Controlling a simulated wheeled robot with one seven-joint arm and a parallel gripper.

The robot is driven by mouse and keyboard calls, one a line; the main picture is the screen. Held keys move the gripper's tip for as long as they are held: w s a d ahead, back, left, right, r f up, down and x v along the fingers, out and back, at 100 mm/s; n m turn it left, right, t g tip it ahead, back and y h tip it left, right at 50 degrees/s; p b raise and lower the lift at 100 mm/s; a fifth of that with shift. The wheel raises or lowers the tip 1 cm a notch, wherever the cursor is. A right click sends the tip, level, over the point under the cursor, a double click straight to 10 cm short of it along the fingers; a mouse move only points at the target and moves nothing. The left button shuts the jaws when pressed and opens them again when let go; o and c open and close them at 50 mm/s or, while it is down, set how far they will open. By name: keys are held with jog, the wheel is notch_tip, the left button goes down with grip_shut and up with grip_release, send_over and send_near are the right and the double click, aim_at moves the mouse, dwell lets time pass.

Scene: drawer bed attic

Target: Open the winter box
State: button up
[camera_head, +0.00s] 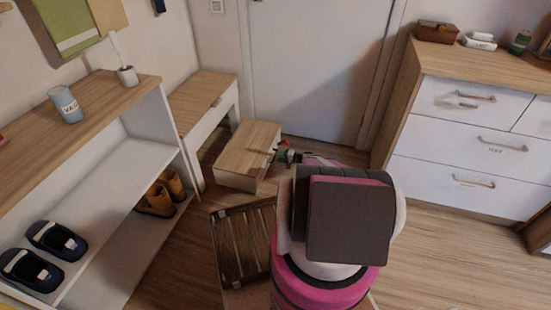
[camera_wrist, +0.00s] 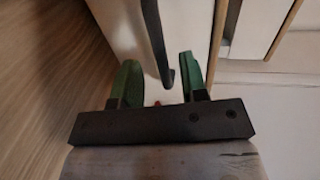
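A low box (camera_head: 250,148) with a wooden top and pale sides sits on the floor in front of the door in the head view. I cannot read a label that names it the winter box. My gripper (camera_head: 284,154) is at its right side, partly hidden by my arm. In the wrist view, my gripper (camera_wrist: 158,85) has its two green fingers apart. A dark bar-like handle (camera_wrist: 153,40) on a pale panel (camera_wrist: 118,22) reaches between the fingertips, closer to the right finger. I see no grip on it.
A wooden slatted crate (camera_head: 243,245) lies on the floor close to my body. A bench (camera_head: 205,98) and a shelf unit (camera_head: 95,190) with shoes stand left. A white drawer dresser (camera_head: 455,140) stands right. Floor (camera_head: 440,260) before the dresser is clear.

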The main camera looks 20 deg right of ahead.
jog(key=v, duration=0.7)
jog(key=shift+a, duration=0.1)
jog(key=s+a+r+n+g+h, duration=0.2)
jog(key=s+a+r+g, duration=0.3)
jog(key=a+r, duration=0.45)
jog(key=s+a+r+n+g+h, duration=0.2)
jog(key=s+a+r+g, duration=0.1)
jog(key=s+a+r, duration=0.55)
jog(key=s+a+r+n+h, duration=0.1)
jog(key=s+a+r+h, duration=0.3)
jog(key=s+r, duration=0.4)
jog(key=s+a+r+n+h, duration=0.2)
jog(key=s+a+r+h, duration=0.2)
jog(key=s+r, duration=0.5)
notch_tip(320, 180, up, 7)
jog(key=shift+f+g+h, duration=0.15)
jog(key=shift+g+h, duration=0.25)
jog(key=shift+h, duration=0.1)
jog(key=shift+s+a, duration=0.1)
jog(key=shift+s, duration=0.05)
